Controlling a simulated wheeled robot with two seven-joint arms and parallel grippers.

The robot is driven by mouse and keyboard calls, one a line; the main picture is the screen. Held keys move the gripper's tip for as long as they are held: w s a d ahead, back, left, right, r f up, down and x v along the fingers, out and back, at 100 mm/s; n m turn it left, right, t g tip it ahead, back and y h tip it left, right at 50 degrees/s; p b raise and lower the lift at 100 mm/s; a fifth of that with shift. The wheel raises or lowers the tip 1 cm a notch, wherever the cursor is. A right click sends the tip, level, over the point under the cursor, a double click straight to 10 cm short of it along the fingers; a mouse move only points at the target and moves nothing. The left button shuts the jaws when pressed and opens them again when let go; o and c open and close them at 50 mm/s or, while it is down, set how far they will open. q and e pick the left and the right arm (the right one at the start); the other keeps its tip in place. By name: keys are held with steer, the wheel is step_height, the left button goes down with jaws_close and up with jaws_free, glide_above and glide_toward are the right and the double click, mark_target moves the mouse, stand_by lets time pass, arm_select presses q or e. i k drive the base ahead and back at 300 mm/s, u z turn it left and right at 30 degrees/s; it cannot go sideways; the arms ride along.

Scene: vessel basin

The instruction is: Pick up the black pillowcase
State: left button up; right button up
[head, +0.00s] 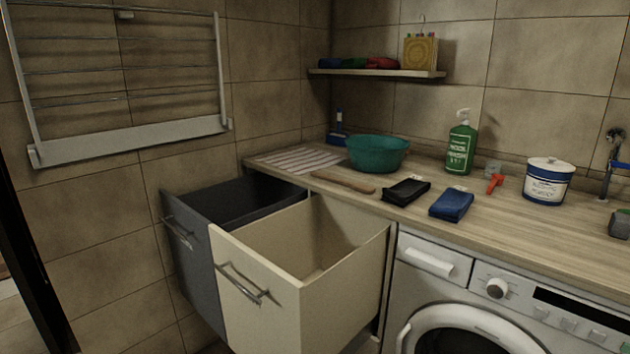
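The black pillowcase (406,191) looks like a folded black cloth with a small white tag. It lies flat on the wooden counter (500,215) near its front edge, above the seam beside the washing machine. A folded blue cloth (451,203) lies just to its right, a small gap apart. Neither of my grippers shows in the head view.
A wooden stick (343,181) lies left of the black cloth, and a teal basin (376,153) stands behind. A green spray bottle (460,146), a red clip-like item (495,183) and a white tub (548,181) stand farther right. Open cream (262,280) and dark grey (190,245) drawers jut out below.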

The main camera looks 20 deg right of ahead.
mark_target(402, 194)
steer(key=u, duration=0.3)
steer(key=i, duration=0.85)
steer(key=z, duration=0.15)
